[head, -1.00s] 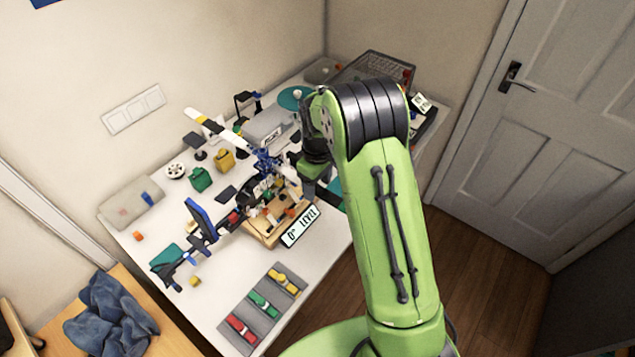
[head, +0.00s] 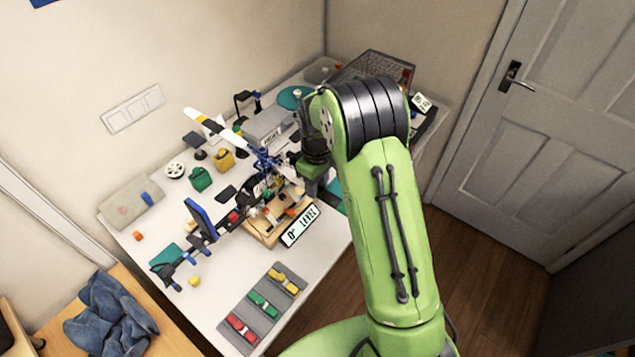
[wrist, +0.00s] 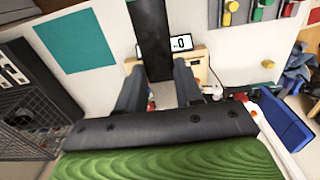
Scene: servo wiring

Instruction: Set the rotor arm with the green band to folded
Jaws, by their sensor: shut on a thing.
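The small model with a blue rotor hub (head: 265,160) stands in the middle of the bench. A long white rotor arm (head: 240,139) with a yellow tip and dark band reaches from the hub to the upper left. My gripper (head: 298,163) is at the hub's right, partly hidden by my arm. In the wrist view my gripper's two fingers (wrist: 155,92) close around a long dark bar (wrist: 152,38), which looks like a rotor arm. I cannot make out a green band on it. The display reading "0° LEVEL" (head: 300,227) stands in front of the model.
A grey tray (head: 240,318) with red, green and yellow parts lies at the front. Green (head: 200,179) and yellow (head: 224,160) blocks stand behind the model. A blue panel (head: 201,220) stands at left. A wire basket (head: 375,66) is at the back right.

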